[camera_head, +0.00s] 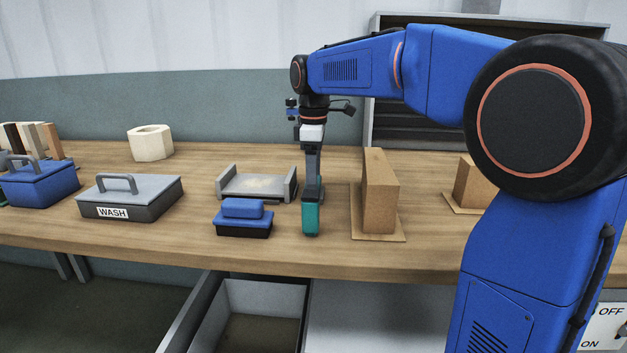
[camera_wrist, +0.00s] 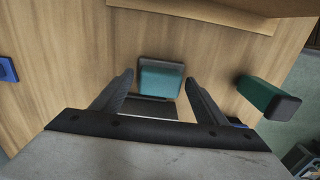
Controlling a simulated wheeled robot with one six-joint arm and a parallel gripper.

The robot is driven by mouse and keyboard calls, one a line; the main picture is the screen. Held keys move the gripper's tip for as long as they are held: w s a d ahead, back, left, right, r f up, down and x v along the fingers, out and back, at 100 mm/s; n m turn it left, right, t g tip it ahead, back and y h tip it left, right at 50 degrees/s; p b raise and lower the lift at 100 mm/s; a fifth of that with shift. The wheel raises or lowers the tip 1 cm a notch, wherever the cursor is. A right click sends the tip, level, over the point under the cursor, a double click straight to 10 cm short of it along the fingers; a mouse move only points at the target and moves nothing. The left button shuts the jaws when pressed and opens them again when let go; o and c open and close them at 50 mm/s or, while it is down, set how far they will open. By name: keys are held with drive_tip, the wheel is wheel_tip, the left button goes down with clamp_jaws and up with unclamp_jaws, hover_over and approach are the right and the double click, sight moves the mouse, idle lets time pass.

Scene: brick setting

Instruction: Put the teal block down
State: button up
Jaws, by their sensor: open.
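A teal block (camera_head: 311,217) stands upright on the wooden table near its front edge in the head view. My gripper (camera_head: 314,182) points straight down just behind and above it, and its fingertips are partly hidden there. In the wrist view, a teal piece with a grey edge (camera_wrist: 160,82) lies between my two spread fingers, with a gap on each side. A second teal piece with a dark end (camera_wrist: 270,97) stands outside the fingers, to the right. I cannot tell for sure which of the two is the block seen in the head view.
A brown box (camera_head: 378,192) stands close on the right. A blue block on a dark base (camera_head: 243,218) is close on the left, with a grey tray (camera_head: 258,184) behind it. A lidded WASH box (camera_head: 130,196) is further left. An open drawer (camera_head: 262,298) lies below the front edge.

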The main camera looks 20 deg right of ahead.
wheel_tip(320, 180, up, 12)
idle(0.5)
